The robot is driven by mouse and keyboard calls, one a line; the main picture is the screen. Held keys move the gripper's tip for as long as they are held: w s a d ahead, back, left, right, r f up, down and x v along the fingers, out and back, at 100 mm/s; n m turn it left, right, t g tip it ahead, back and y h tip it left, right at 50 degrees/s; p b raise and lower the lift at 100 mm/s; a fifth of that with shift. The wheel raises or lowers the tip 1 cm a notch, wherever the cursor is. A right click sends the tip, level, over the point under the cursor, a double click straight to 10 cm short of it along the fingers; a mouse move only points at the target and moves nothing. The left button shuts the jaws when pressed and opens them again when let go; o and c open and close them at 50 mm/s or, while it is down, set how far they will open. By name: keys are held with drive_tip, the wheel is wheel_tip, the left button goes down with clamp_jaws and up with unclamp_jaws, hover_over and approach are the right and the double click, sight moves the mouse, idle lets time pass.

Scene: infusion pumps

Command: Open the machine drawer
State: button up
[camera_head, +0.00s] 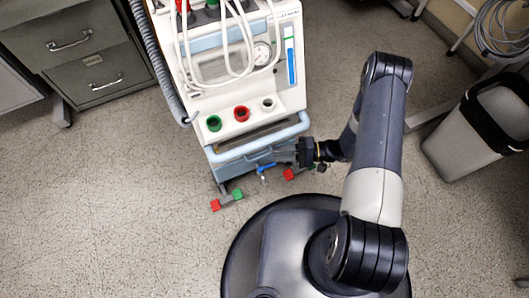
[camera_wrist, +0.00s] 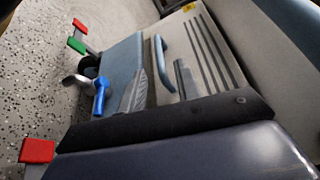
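The machine (camera_head: 240,75) is a white cart with a pale blue rail along its lower front. Its drawer front (camera_wrist: 190,45) shows in the wrist view as a beige panel with dark stripes and a curved blue-grey handle (camera_wrist: 163,62). The drawer looks closed. My gripper (camera_head: 299,151) is at the cart's lower right front, close to the rail. In the wrist view my gripper (camera_wrist: 160,82) has its two grey fingers apart, with the handle between their tips in the picture. I cannot tell whether the fingers touch the handle.
A blue valve (camera_wrist: 100,92) sticks out beside the drawer. Red and green caster pedals (camera_head: 227,200) stand low at the cart's front. A grey cabinet (camera_head: 85,50) is at left and a bin (camera_head: 470,130) at right. The floor at left is clear.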

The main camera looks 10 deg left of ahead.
sight(263, 155)
drive_tip(key=a, duration=0.4)
drive_tip(key=s+a+b, duration=0.1)
drive_tip(key=a, duration=0.1)
drive_tip(key=shift+a+f, duration=0.15)
drive_tip(key=shift+f, duration=0.1)
drive_tip(key=shift+c, duration=0.3)
clamp_jaws()
